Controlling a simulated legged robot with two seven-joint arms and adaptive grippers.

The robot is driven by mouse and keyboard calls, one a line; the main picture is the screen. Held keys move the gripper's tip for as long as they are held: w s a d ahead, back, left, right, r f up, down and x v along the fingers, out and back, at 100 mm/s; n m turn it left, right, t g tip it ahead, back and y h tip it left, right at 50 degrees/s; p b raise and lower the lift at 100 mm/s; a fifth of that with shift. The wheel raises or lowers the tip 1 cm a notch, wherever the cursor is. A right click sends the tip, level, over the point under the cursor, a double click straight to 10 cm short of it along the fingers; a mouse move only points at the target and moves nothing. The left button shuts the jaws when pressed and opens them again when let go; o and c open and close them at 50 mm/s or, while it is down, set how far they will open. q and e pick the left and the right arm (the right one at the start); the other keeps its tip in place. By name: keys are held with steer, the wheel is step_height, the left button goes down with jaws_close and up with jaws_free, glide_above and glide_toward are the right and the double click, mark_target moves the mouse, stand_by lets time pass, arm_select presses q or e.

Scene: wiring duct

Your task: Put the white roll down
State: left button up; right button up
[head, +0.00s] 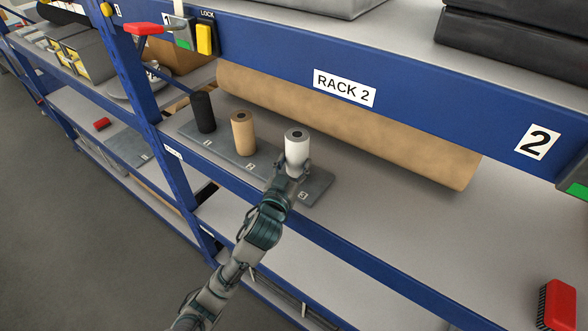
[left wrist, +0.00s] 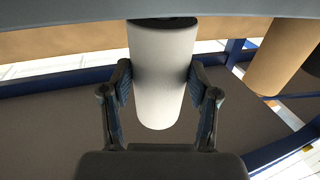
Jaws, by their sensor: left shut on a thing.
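The white roll (head: 297,146) stands upright in the head view, over the section of grey mat (head: 316,187) marked 3 on the rack's shelf. My left gripper (head: 293,170) is shut around its lower part. In the left wrist view the white roll (left wrist: 162,70) fills the space between the two fingers of the gripper (left wrist: 161,90). Whether the roll's base touches the mat is hidden by the gripper. My right gripper is not in view.
A black roll (head: 203,112) and a tan roll (head: 243,133) stand on the mat to the left. A long brown paper roll (head: 350,125) lies behind. A blue shelf edge (head: 350,252) runs in front. A red brush (head: 560,305) is at far right; the shelf between is clear.

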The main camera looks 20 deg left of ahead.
arm_select(q)
steer(key=shift+f, duration=0.95)
steer(key=o, duration=1.4)
steer(key=shift+s, duration=0.1)
steer(key=s, duration=0.5)
steer(key=shift+s+a+b, duration=0.15)
steer(key=shift+s+b, duration=0.05)
steer(key=shift+b, duration=0.1)
steer(key=s+p, duration=0.6)
steer(key=p, duration=0.4)
steer(key=shift+s+a, duration=0.2)
steer(key=shift+s, duration=0.05)
steer(key=shift+f, duration=0.1)
